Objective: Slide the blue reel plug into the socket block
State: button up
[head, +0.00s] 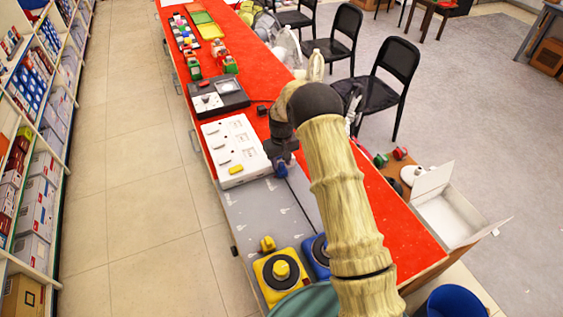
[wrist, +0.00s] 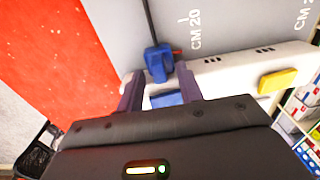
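The blue plug (head: 281,169) is at the tips of my gripper (head: 281,158), beside the right end of the white socket block (head: 248,136). In the wrist view the blue plug (wrist: 158,62) sits between the two dark fingertips (wrist: 160,74), which look closed on it. A dark cord runs up from it. A second blue patch (wrist: 166,99) shows between the fingers; I cannot tell whether it belongs to plug or block. The blue reel (head: 318,252) is partly hidden behind my arm. The plug is apart from or just at the block's edge; contact is unclear.
A yellow plug (head: 236,169) sits on the socket block's near end. The yellow reel (head: 282,270) and a yellow piece (head: 267,243) stand on the grey mat (head: 250,207). A black box (head: 219,97) lies behind the block on the red table. An open white box (head: 452,205) is right.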

aim_at(281, 163)
notch_tip(281, 163, up, 18)
jog(key=b, duration=0.2)
jog(key=shift+f+b, duration=0.25)
jog(key=shift+b, duration=0.05)
dwell(0.5)
jog(key=s+d+m+t, duration=0.1)
jog(key=s+d, duration=0.2)
jog(key=s, duration=0.7)
jog(key=s+d+m, duration=0.1)
jog(key=s+d, duration=0.3)
jog(key=s, duration=0.6)
jog(key=s+d+f+m+t, duration=0.1)
jog(key=s+d+m, duration=0.1)
jog(key=s, duration=0.8)
jog(key=shift+d+t, duration=0.3)
jog(key=shift+d, duration=0.55)
jog(key=shift+s+a, duration=0.1)
jog(key=shift+s, duration=0.15)
